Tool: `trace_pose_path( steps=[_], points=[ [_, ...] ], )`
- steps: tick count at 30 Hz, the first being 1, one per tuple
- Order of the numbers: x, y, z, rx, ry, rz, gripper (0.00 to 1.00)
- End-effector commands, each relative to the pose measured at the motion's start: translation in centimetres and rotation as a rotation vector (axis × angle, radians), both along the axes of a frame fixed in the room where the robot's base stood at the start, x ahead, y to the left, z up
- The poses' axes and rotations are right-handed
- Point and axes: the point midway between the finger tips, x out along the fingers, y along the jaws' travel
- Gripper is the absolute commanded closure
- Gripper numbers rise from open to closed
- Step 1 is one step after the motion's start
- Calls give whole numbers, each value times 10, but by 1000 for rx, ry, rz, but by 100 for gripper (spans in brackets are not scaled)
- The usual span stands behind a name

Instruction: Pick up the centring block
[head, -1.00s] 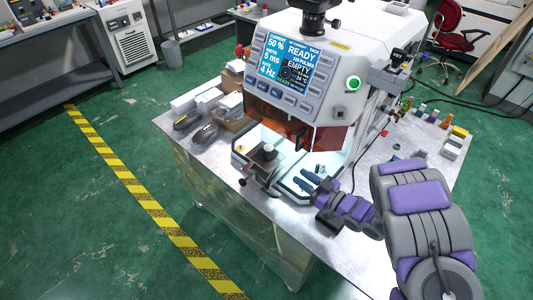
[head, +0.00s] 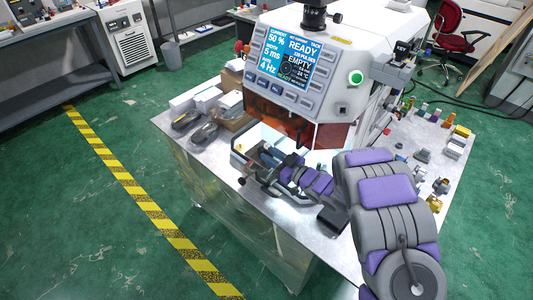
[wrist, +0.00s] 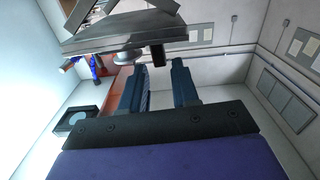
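A grey metal fixture (wrist: 125,32) with a dark knob underneath is just beyond the fingertips. A small dark block with a round opening (wrist: 75,121) lies left of the fingers. I cannot tell for sure which of these is the centring block. In the head view my gripper and arm cover most of the tray's contents.
Boxes (head: 207,99) and dark tools (head: 187,118) are on the bench at left. Several small parts (head: 423,155) are spread at right.

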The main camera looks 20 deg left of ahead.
Motion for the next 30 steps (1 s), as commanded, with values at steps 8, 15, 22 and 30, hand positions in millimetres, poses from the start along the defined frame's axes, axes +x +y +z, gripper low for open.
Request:
trace_pose_path(
  steps=[8, 15, 22, 30],
  points=[
    [7, 18, -1, 2, 2, 0, 70],
    [7, 17, -1, 1, 3, 0, 78],
    [7, 17, -1, 2, 1, 0, 100],
    [7, 17, 0, 2, 1, 0, 100]
  ],
)
